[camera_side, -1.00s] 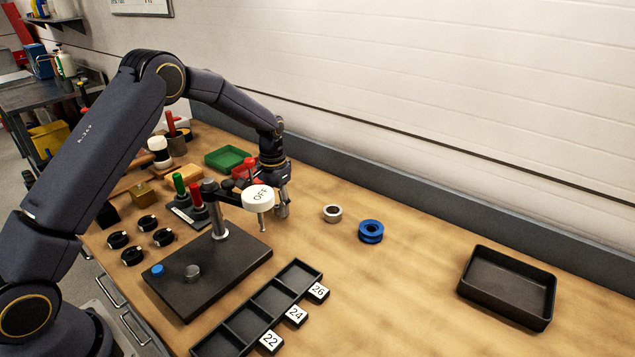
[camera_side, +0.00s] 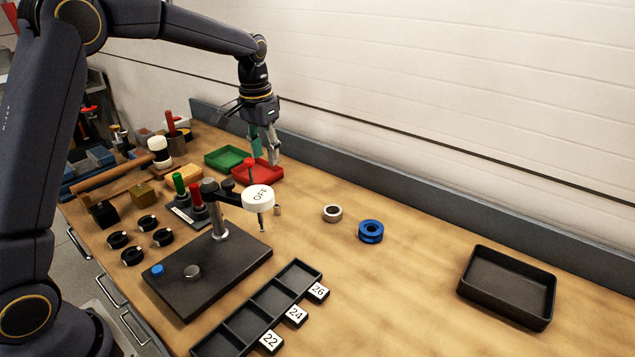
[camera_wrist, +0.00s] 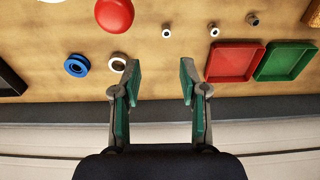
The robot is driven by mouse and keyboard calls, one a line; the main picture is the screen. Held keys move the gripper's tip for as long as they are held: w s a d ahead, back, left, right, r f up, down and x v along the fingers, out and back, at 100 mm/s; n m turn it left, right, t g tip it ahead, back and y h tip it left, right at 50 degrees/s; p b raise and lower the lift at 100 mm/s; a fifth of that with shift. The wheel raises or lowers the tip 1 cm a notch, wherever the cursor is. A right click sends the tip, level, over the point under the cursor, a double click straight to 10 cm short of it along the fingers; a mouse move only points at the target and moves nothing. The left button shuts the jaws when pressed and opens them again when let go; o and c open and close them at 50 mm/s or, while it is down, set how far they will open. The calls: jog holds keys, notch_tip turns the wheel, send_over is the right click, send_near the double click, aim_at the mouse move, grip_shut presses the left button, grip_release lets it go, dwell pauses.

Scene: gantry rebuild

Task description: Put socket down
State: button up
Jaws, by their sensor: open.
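A small metallic socket (camera_side: 277,210) stands on the wooden bench just right of the round white OFF disc in the side view. The wrist view shows three small socket-like cylinders, a left one (camera_wrist: 166,32), a middle one (camera_wrist: 214,31) and a right one (camera_wrist: 252,19), standing apart on the bench. I cannot tell which of them is the one in the side view. My gripper (camera_side: 266,160) is raised at the back of the bench by the red tray, pointing down. In the wrist view my gripper (camera_wrist: 160,75) has its green-padded fingers apart, with nothing between them.
A red tray (camera_wrist: 233,62) and a green tray (camera_wrist: 285,62) lie side by side near the back wall. A black tray (camera_side: 507,286) is far right; bench between is clear.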

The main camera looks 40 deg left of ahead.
jog(key=shift+t, duration=0.7)
jog(key=s+r, duration=0.2)
jog(key=s+d+r, duration=0.1)
jog(key=s+r, duration=0.1)
jog(key=s+d+r, duration=0.1)
jog(key=s+r, duration=0.1)
jog(key=s, duration=0.1)
jog(key=shift+d+r, duration=0.1)
jog(key=s+d+t, duration=0.1)
jog(key=s, duration=0.9)
jog(key=s+d+t, duration=0.2)
jog(key=s, duration=0.8)
jog(key=shift+s+d, duration=0.15)
jog(key=shift+d, duration=0.1)
jog(key=shift+o, duration=0.4)
